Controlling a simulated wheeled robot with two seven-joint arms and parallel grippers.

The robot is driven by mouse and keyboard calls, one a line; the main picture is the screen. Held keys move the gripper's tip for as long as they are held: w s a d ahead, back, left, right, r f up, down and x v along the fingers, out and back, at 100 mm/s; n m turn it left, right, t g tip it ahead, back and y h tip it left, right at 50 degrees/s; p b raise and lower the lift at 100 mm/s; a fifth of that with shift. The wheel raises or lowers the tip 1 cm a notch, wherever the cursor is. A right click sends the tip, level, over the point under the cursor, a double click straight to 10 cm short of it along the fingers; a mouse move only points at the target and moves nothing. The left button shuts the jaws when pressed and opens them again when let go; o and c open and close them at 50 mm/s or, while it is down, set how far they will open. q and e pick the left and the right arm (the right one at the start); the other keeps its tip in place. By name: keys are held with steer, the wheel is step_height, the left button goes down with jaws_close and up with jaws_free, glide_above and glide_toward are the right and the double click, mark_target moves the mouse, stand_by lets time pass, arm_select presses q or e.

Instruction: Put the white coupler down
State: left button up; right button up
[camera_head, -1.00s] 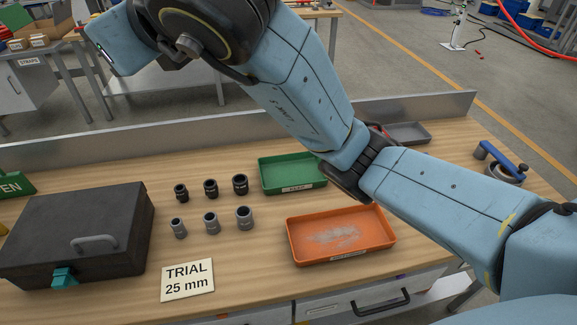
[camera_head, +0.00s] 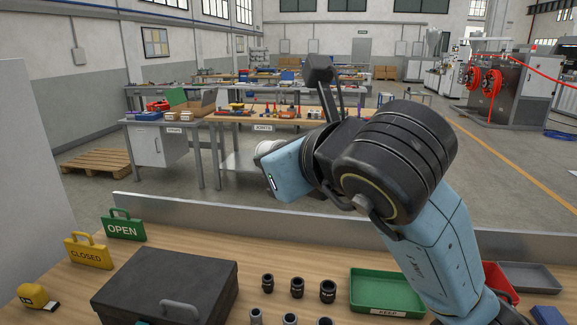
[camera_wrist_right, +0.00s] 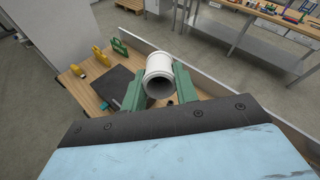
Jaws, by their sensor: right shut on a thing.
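The white coupler (camera_wrist_right: 159,72) is a short, hollow white cylinder with its open end facing the right wrist camera. My right gripper (camera_wrist_right: 158,84) is shut on it, with a green finger on each side. In the head view the coupler's pale rounded end (camera_head: 268,148) shows beyond my blue wrist, raised above the bench's back edge. The fingers are hidden there by my wrist. The wrist view shows the bench below and beyond the coupler. My left gripper is in neither view.
The bench (camera_head: 70,285) holds a dark case (camera_head: 165,275), OPEN (camera_head: 124,228) and CLOSED (camera_head: 88,252) signs, a yellow tape measure (camera_head: 36,296), several black and grey fittings, a green KEEP tray (camera_head: 385,290), and red and grey (camera_head: 530,277) trays. A metal ledge (camera_head: 230,215) runs behind.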

steer(key=s+d+f+b, duration=0.1)
steer(key=s+d+f, duration=0.1)
steer(key=d+f, duration=1)
steer(key=s+d+f+b, duration=0.15)
steer(key=d+f, duration=0.55)
steer(key=f, duration=0.9)
steer(key=a+f+n+g+h, duration=0.1)
steer(key=a+f+g+h, duration=0.2)
steer(key=a+g, duration=0.5)
steer(key=s+d+f+m+g+h+b, duration=0.1)
steer(key=d+f+m+g+h, duration=0.2)
steer(key=d+m, duration=0.6)
steer(key=d+f+g, duration=0.1)
steer(key=d+g, duration=0.1)
steer(key=d, duration=0.2)
steer(key=shift+f, duration=0.35)
